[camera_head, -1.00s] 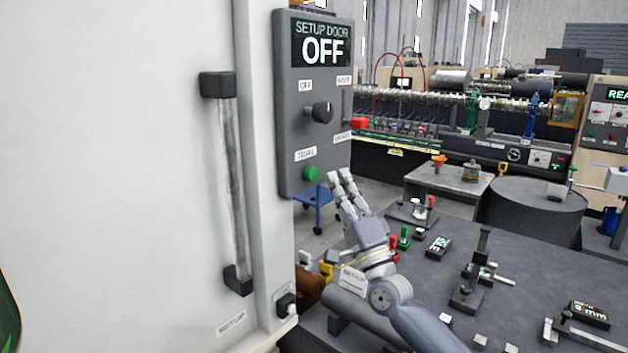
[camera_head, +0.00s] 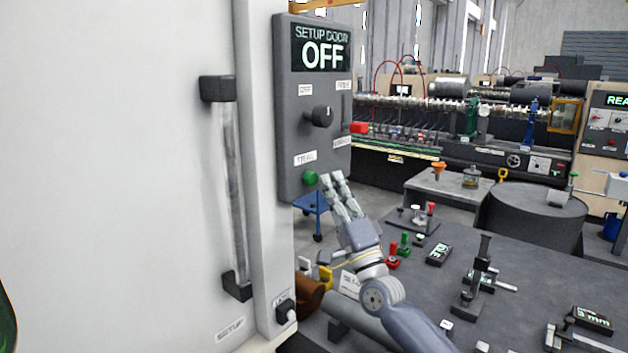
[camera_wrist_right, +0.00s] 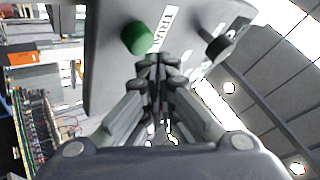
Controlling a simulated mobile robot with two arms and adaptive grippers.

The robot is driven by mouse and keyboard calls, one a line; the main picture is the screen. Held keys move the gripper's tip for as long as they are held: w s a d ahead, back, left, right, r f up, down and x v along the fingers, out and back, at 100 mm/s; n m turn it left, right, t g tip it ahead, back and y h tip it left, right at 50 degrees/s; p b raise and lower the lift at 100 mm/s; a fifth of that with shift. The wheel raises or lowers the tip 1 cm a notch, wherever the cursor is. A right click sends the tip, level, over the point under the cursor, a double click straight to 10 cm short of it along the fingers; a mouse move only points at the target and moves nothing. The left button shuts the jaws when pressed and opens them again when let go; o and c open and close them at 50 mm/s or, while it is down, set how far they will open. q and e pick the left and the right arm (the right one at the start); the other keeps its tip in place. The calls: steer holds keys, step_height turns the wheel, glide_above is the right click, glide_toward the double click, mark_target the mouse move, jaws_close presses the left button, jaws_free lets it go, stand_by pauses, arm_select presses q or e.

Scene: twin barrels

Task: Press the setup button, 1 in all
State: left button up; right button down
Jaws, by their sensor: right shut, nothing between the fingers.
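The setup door panel (camera_head: 290,150) is a grey box with a display reading "SETUP DOOR OFF". In the right wrist view the green button (camera_wrist_right: 137,38) sits just beyond and left of the fingertips (camera_wrist_right: 158,60). I cannot tell whether they touch it. My left gripper is not in view.
A white door with a vertical handle (camera_head: 232,185) fills the left. Below my right arm, a dark table (camera_head: 410,310) holds several small gauges and red and green pieces. A round dark drum (camera_head: 530,220) and a long machine stand behind.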

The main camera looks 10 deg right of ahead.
steer(key=shift+w+a, duration=0.1)
stand_by(0.7)
steer(key=shift+w+a+b, duration=0.2)
steer(key=shift+w+b, duration=0.05)
steer(key=shift+b, duration=0.05)
steer(key=shift+w+a+b, duration=0.35)
steer(key=shift+w+b, duration=0.15)
stand_by(1.0)
steer(key=shift+s, duration=0.1)
steer(key=shift+s+d+p, duration=0.4)
steer(key=shift+s+d, duration=0.15)
steer(key=shift+s, duration=0.2)
steer(key=shift+d, duration=0.1)
steer(key=shift+s+d+p, duration=0.35)
steer(key=shift+s+d, duration=0.4)
steer(key=shift+s, duration=0.25)
steer(key=shift+s+d+p, duration=0.3)
steer(key=shift+s+d, duration=0.45)
steer(key=shift+s, duration=0.25)
